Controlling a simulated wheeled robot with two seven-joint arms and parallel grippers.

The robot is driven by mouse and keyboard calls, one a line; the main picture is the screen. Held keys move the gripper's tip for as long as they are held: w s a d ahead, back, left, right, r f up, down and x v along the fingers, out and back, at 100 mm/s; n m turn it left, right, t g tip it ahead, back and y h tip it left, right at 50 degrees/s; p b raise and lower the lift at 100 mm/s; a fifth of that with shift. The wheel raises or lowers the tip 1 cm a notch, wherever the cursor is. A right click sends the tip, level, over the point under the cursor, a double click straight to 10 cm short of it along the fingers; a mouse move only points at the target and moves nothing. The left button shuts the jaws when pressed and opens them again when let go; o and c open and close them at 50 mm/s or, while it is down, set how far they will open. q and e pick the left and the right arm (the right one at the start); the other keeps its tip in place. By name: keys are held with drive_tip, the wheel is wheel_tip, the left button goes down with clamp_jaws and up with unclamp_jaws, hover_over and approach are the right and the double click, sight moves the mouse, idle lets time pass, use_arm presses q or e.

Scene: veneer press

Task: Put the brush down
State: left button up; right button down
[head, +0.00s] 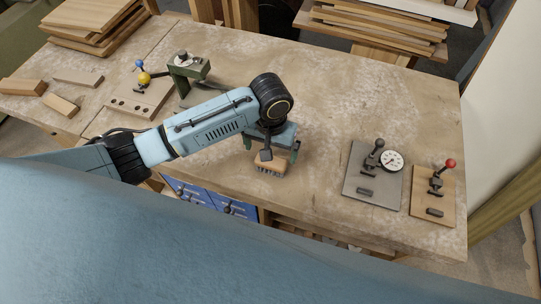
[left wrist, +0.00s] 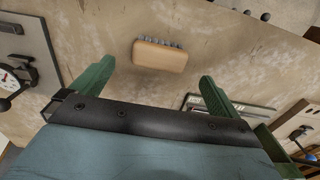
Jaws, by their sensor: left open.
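The brush (head: 270,168) has a tan wooden back and dark bristles. It lies on the workbench (head: 330,115) near the front edge, its bristles toward that edge in the head view. In the left wrist view the brush (left wrist: 160,56) shows whole, just beyond the fingertips and between their lines. My left gripper (head: 271,150) is above and behind the brush, its green fingers spread wide. In the left wrist view the left gripper (left wrist: 157,71) is open with nothing between its fingers. No contact with the brush shows. My right gripper is not in view.
A grey plate with a dial gauge (head: 374,176) and a wooden plate with a red-knobbed clamp (head: 433,196) stand at the right. A green press (head: 187,70) and loose wood blocks (head: 60,104) are at the left. The bench between is clear.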

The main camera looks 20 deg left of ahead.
sight(271, 163)
use_arm(q)
wheel_tip(271, 163, up, 4)
drive_tip(key=shift+f, duration=0.1)
drive_tip(key=shift+s, duration=0.1)
idle(0.5)
